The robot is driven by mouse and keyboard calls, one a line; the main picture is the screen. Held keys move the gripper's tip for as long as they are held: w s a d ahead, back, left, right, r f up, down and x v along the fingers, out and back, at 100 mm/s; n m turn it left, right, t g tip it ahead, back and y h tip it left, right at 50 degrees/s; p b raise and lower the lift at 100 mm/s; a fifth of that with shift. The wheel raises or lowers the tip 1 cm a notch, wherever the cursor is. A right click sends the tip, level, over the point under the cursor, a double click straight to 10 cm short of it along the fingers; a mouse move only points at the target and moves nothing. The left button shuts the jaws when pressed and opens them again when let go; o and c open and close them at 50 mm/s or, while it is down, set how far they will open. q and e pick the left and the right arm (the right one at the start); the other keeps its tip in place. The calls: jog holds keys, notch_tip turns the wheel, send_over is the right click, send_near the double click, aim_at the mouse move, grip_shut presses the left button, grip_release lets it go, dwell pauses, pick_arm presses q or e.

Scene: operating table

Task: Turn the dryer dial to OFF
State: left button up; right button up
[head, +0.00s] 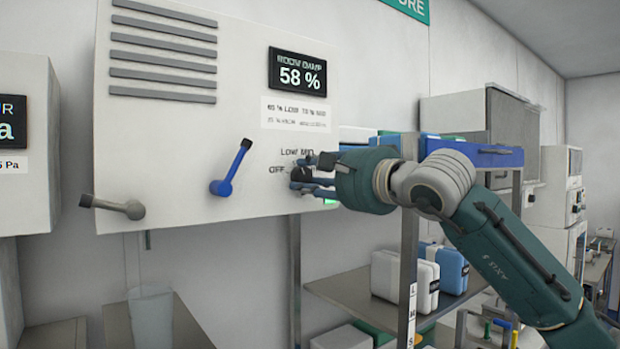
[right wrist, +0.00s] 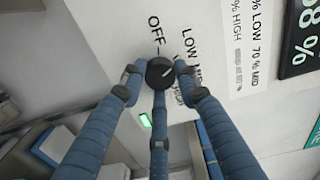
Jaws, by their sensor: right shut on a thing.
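The dryer (head: 180,130) is a white wall box with vents and a display reading "ROOM DAMP 58 %". Its small black dial (right wrist: 161,72) shows in the right wrist view, with a short light mark on its face. I cannot tell exactly which label the mark points to. The OFF label (right wrist: 156,34) and LOW label (right wrist: 187,48) are beside it; labels further round are partly hidden by a finger. My right gripper (head: 304,174) is at the dryer's front in the head view, its blue fingers shut around the dial. My left gripper is out of view.
A blue lever (head: 229,170) and a grey lever (head: 112,207) project from the dryer, left of my right gripper. A green light (right wrist: 145,120) is close to the dial. A shelf (head: 345,290) with white and blue cases stands below right.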

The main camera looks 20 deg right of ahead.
jog(key=n, duration=0.4)
jog(key=shift+d+n, duration=0.1)
jog(key=shift+n, duration=0.2)
jog(key=n+p, duration=0.1)
jog(key=n, duration=0.4)
jog(key=shift+r, duration=0.2)
jog(key=shift+r+n, duration=0.15)
jog(key=shift+n, duration=0.15)
jog(key=o, duration=1.2)
jog(key=shift+c, duration=0.2)
jog(key=shift+f, duration=0.2)
